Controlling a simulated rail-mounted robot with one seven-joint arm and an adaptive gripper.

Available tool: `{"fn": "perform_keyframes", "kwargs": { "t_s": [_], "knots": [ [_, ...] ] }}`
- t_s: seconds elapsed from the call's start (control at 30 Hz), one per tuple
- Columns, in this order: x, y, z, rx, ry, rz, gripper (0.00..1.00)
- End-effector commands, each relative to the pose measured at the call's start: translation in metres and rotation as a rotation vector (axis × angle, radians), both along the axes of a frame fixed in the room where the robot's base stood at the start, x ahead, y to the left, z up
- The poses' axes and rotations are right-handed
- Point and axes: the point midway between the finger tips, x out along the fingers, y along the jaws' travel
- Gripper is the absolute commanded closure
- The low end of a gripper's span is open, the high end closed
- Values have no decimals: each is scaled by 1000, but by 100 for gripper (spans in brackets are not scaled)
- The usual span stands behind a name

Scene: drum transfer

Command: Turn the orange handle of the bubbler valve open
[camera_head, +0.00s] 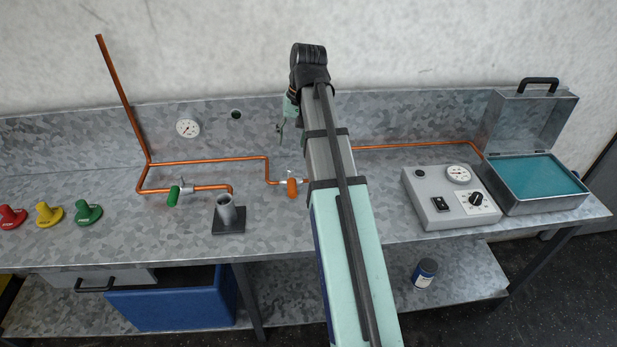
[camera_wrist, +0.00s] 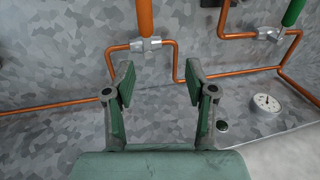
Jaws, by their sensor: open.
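The orange handle (camera_head: 292,187) of the bubbler valve sits on a thin copper pipe on the bench, just left of my arm in the head view. In the wrist view the orange handle (camera_wrist: 145,18) is at the top edge, partly cut off, above its silver valve body (camera_wrist: 146,43). My gripper (camera_wrist: 158,84) is open and empty, with its two fingers apart below the valve in that view. In the head view my gripper (camera_head: 283,125) is partly hidden by my arm and hangs above and behind the orange handle, apart from it.
A second valve with a green handle (camera_head: 173,195) is to the left, near a metal cup stand (camera_head: 229,215). A gauge (camera_head: 188,128) is on the back panel. A grey control box (camera_head: 450,197) and open case (camera_head: 540,184) stand right. Copper pipes run along the bench.

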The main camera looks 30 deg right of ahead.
Motion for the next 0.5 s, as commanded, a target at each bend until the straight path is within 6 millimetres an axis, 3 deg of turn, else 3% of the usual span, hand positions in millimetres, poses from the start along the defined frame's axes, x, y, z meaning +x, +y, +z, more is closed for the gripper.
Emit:
{"fn": "perform_keyframes", "kwargs": {
  "t_s": [0.1,0.23,0.5],
  "knots": [
    [-18,-12,6,5,13,2,44],
    [-22,-14,3,7,18,5,44],
    [-19,-7,-27,7,18,5,44]
  ]
}}
